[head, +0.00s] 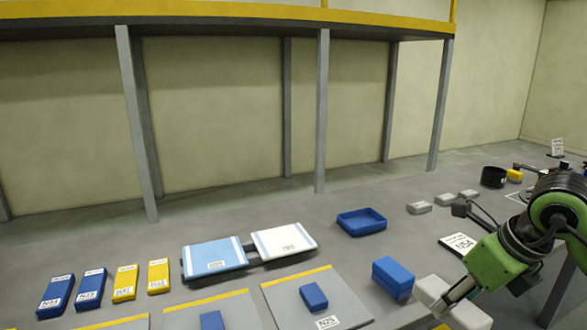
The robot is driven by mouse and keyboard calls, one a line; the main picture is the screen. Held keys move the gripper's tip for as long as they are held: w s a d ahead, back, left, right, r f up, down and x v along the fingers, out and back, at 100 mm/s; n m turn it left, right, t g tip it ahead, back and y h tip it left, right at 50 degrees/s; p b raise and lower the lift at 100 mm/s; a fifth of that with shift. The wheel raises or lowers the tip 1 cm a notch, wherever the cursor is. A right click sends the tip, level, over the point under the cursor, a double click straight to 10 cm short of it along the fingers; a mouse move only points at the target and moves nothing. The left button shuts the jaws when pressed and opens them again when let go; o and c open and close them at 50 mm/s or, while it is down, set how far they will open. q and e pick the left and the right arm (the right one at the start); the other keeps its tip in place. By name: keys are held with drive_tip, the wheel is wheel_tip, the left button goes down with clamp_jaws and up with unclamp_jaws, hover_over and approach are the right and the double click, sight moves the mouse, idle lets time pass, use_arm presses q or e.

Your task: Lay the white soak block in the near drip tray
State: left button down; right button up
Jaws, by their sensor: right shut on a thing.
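The white soak block (431,288) is at the lower right. My right gripper (451,301) is shut on it, and the finger hides part of its middle. I cannot tell whether the block touches the surface below. A shallow blue open tray (361,222) sits on the grey surface, farther back and to the left of the gripper. It looks empty. I cannot tell whether it is the near drip tray; no other open tray is clear. My left gripper is not in view.
A blue block (393,278) stands just left of the white block. Several small white blocks (419,207) lie behind. Blue-and-white (215,258) and white (283,240) panels lie mid-left. Grey posts (322,110) carry a yellow-edged beam. Grey floor around the blue tray is clear.

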drive_tip(key=shift+s+a+n, duration=0.15)
drive_tip(key=shift+s+n, duration=0.15)
drive_tip(key=shift+s, duration=0.3)
drive_tip(key=shift+s+a+f+n, duration=0.1)
drive_tip(key=shift+s+a+n, duration=0.05)
drive_tip(key=shift+n, duration=0.15)
drive_tip(key=shift+w+a+f+n+y, duration=0.4)
drive_tip(key=shift+w+a+f+n, duration=0.05)
drive_tip(key=shift+f+n, duration=0.25)
drive_tip(key=shift+a+f+n+g, duration=0.2)
drive_tip(key=shift+n+g, duration=0.1)
drive_tip(key=shift+n, duration=0.1)
drive_tip(key=s+a+f+n+g+h, duration=0.1)
drive_tip(key=s+a+f+n+g, duration=0.2)
drive_tip(key=n, duration=1.1)
drive_tip(key=s+a+f+n+g+h, duration=0.1)
drive_tip(key=s+a+f+n+g, duration=0.3)
drive_tip(key=n, duration=1)
drive_tip(key=shift+s+a+f+g+h, duration=0.35)
drive_tip(key=shift+s+f, duration=1.1)
drive_tip(key=shift+s, duration=1.2)
drive_tip(key=shift+d, duration=0.1)
